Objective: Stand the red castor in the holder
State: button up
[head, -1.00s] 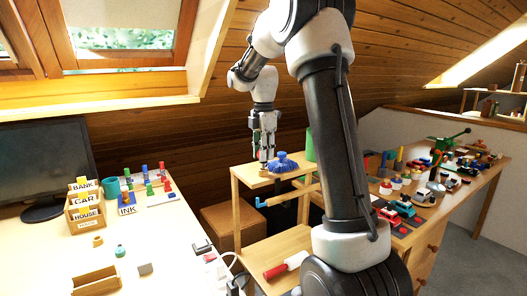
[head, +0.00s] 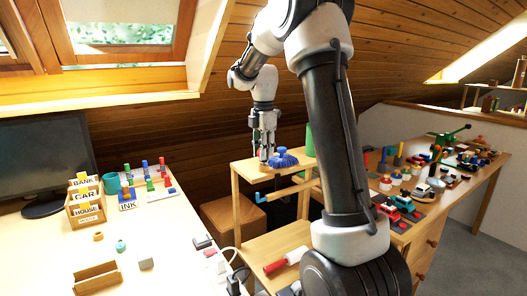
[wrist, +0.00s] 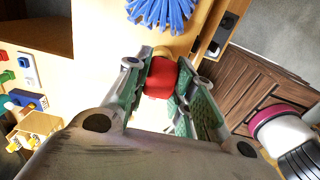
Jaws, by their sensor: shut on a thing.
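My gripper (head: 265,153) is over the left end of the small wooden shelf's top (head: 243,172), to the left of a round blue brush (head: 285,158). In the wrist view its green-padded fingers (wrist: 160,88) are closed around a red piece (wrist: 160,77), which I take to be the red castor. A pale wooden, rounded part (wrist: 162,51) shows just beyond the red piece. I cannot tell whether it belongs to the castor or to the holder. The holder is not clearly seen, and the fingers hide most of the castor in the head view.
The blue brush bristles (wrist: 160,10) are close to the fingers. A green cylinder (head: 310,142) stands behind the brush. A red-and-white tool (head: 285,262) lies on the lower shelf. The right bench holds many small toys. The left desk has lettered boxes (head: 85,200) and a monitor.

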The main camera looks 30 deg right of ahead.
jog(key=shift+f, duration=0.45)
dwell(0.4)
jog(key=o, duration=1.1)
notch_tip(320, 180, up, 12)
